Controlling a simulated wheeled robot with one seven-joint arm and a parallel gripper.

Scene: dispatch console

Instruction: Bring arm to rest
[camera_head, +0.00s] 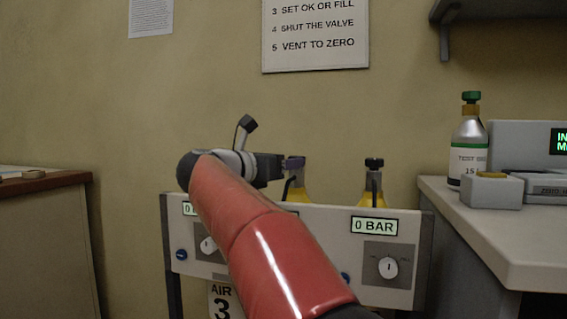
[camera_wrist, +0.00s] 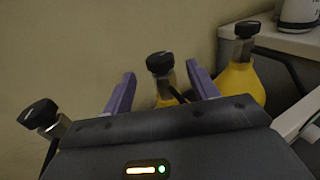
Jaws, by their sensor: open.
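My arm, red, reaches out across the front of the fill panel in the head view. My gripper (camera_head: 295,163) is at its far end, beside the top of a yellow cylinder (camera_head: 297,191). In the wrist view the purple fingers of my gripper (camera_wrist: 160,73) are spread apart with nothing held. A black valve knob (camera_wrist: 160,62) shows in the gap between them; I cannot tell whether they touch it.
Another yellow cylinder (camera_head: 372,198) with a black knob stands to the right, above a "0 BAR" display (camera_head: 374,226). A grey counter (camera_head: 490,230) at right bears a test bottle (camera_head: 468,150). A wall shelf (camera_head: 500,10) juts out at upper right. A cabinet (camera_head: 45,245) stands at left.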

